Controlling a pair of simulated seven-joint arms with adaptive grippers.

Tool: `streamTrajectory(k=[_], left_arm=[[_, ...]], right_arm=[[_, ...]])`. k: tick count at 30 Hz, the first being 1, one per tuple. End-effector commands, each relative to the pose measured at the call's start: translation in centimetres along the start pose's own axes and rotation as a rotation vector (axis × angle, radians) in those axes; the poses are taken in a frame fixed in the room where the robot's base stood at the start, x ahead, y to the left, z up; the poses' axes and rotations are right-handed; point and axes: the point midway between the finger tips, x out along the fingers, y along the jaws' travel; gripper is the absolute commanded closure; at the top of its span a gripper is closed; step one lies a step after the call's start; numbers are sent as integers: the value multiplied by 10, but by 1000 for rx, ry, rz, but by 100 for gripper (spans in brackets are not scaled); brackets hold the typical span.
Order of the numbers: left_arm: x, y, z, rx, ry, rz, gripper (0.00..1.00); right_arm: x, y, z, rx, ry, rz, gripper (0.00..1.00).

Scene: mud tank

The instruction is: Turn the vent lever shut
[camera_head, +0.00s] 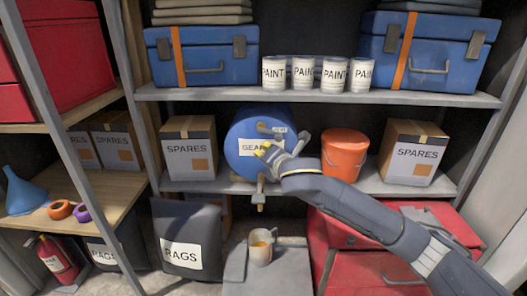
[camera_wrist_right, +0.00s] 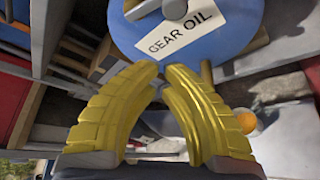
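A blue drum (camera_head: 243,132) labelled GEAR OIL lies on its side on the middle shelf, its round face forward. A grey lever (camera_head: 266,128) sits on the upper part of that face, beside a small white tag too small to read. In the right wrist view the lever (camera_wrist_right: 146,9) crosses the top edge, partly cut off, above the drum's label (camera_wrist_right: 180,33). My right gripper (camera_head: 264,149) is in front of the face, below the lever and over part of the label. Its yellow fingertips (camera_wrist_right: 163,68) nearly meet, with nothing seen between them. My left gripper is out of view.
A tap (camera_head: 259,192) hangs below the drum, above a mug (camera_head: 260,246) of orange liquid. A SPARES box (camera_head: 188,148) stands left of the drum; an orange bucket (camera_head: 344,153) stands right, close to my right arm. Paint tins (camera_head: 303,73) line the shelf above.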

Motion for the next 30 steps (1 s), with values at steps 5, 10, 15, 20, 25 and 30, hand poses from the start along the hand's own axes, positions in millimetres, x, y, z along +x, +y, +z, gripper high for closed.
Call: streamTrajectory(k=[5, 10, 15, 20, 25, 30], left_arm=[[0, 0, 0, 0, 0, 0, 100], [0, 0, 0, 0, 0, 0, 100], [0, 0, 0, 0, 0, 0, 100], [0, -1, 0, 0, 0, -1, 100], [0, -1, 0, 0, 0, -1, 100], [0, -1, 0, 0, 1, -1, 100]], right_arm=[[-29, -2, -1, -1, 2, 2, 100], [-47, -3, -1, 0, 1, 1, 100], [-57, -4, 0, -1, 1, 0, 100], [-59, -4, 0, 0, 1, 0, 100], [-59, -4, -1, 0, 1, 0, 100], [-59, -6, -2, 8, 3, -1, 100]])
